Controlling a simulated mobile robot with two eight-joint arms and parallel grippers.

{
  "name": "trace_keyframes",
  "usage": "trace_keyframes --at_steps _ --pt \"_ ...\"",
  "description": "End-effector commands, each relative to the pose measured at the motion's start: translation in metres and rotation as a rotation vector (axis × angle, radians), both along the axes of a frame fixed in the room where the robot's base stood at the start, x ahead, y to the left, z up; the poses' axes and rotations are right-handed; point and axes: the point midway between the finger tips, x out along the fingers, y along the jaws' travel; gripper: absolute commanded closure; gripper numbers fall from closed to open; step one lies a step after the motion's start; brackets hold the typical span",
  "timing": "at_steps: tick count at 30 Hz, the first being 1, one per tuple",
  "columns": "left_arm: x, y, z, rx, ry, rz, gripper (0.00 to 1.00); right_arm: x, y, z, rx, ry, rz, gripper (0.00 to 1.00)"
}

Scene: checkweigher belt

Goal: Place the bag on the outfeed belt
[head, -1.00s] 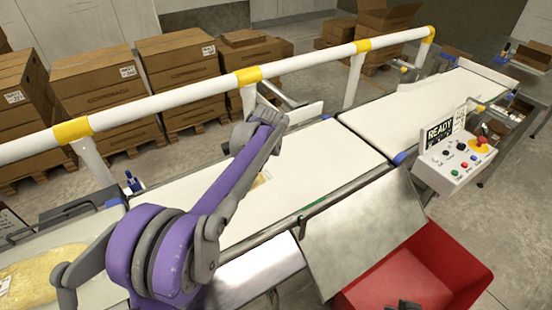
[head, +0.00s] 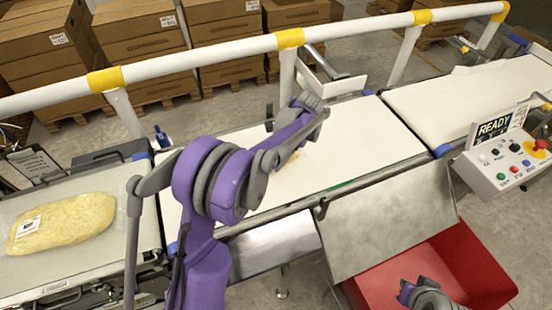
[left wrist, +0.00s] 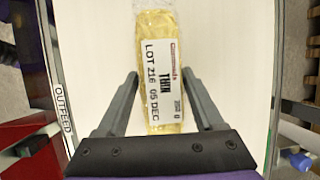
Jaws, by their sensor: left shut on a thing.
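A clear bag of yellow food with a white label (left wrist: 160,25) lies lengthwise between the fingers of my left gripper (left wrist: 160,75) in the left wrist view. The gripper is shut on it, one finger along each side. White belt surface shows behind the bag; I cannot tell whether the bag touches it. In the head view only a yellow sliver of the bag (head: 296,155) shows beside my purple forearm, over the middle white belt (head: 370,135). An OUTFEED sign (left wrist: 62,108) is on the belt's left edge in the wrist view.
Another yellow bag (head: 65,222) lies on the left belt. A white guard rail (head: 200,60) with yellow bands runs along the far side. A metal chute (head: 385,235), a red bin (head: 440,270) and a control box reading READY (head: 510,160) stand on the near right.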

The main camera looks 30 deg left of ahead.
Motion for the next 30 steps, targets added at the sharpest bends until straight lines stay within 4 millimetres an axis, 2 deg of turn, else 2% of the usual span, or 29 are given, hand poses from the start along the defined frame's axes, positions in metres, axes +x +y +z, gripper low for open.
trace_keyframes --at_steps 3,13,14,18,19,26,30 --pt "-0.0001 0.0000 -0.0122 0.000 0.000 0.000 1.00 0.0001 0.0000 0.0000 0.000 0.000 0.000 1.00" --pt "-0.0007 0.0000 -0.0162 0.001 0.001 0.000 1.00 -0.0016 0.0000 -0.0038 0.000 0.003 0.000 1.00" --pt "-0.0005 0.0000 -0.0166 0.000 0.001 0.000 0.29 -0.0016 0.0000 -0.0039 0.000 0.003 0.000 1.00" --pt "-0.0002 0.0000 -0.0153 0.000 0.000 0.000 0.04 -0.0013 0.0000 -0.0029 0.000 0.002 0.000 1.00" --pt "-0.0002 0.0000 -0.0153 0.000 0.000 0.000 0.01 -0.0013 0.0000 -0.0029 0.000 0.002 0.000 1.00" --pt "-0.0002 0.0001 -0.0151 0.000 0.000 0.000 0.01 -0.0011 0.0000 -0.0028 0.000 0.002 0.000 1.00" --pt "0.0007 -0.0008 -0.0083 0.000 -0.001 0.000 0.01 0.0005 0.0000 0.0013 0.000 -0.001 0.000 1.00"
